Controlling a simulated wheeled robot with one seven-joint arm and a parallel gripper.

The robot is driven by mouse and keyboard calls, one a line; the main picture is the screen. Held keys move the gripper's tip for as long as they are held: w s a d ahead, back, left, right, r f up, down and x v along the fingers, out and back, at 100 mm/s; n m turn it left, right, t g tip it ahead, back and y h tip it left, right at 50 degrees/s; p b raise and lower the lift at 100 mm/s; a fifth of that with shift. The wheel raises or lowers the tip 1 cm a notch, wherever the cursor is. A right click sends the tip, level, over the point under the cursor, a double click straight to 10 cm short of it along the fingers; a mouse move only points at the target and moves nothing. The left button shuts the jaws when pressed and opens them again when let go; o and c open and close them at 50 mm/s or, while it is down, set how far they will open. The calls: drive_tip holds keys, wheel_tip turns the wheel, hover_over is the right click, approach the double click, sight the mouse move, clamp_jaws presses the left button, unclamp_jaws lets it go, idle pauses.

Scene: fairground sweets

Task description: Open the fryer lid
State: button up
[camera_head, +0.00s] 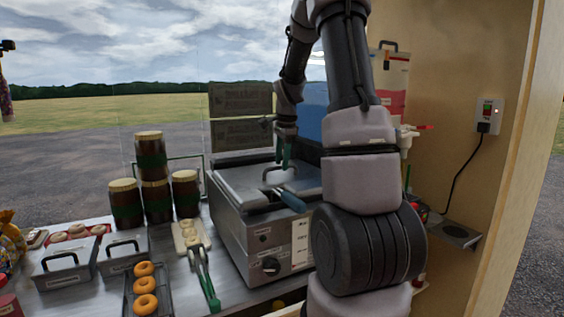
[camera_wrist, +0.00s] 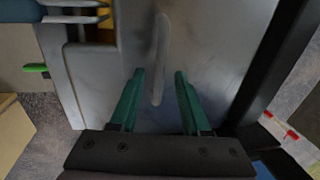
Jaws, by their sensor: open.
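The fryer (camera_head: 233,225) is a steel box on the counter with a dial on its front. Its flat metal lid (camera_head: 238,180) lies over the top and looks closed. The lid's arched handle (camera_head: 272,169) stands on it; in the wrist view the handle (camera_wrist: 160,60) is a pale bar between and just beyond my fingertips. My gripper (camera_head: 285,160) has green fingers and is above the lid at the handle. In the wrist view my gripper (camera_wrist: 160,78) is open, its fingers on either side of the handle's near end. I cannot tell whether they touch it.
A blue-handled tool (camera_head: 291,201) lies at the fryer's front top. Green-handled tongs (camera_head: 206,280), a doughnut tray (camera_head: 145,287), lidded steel containers (camera_head: 62,268) and brown jars (camera_head: 151,150) stand left. A wall with a socket (camera_head: 489,115) bounds the right.

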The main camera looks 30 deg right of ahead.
drive_tip(key=shift+f, duration=0.2)
clamp_jaws()
idle(1.4)
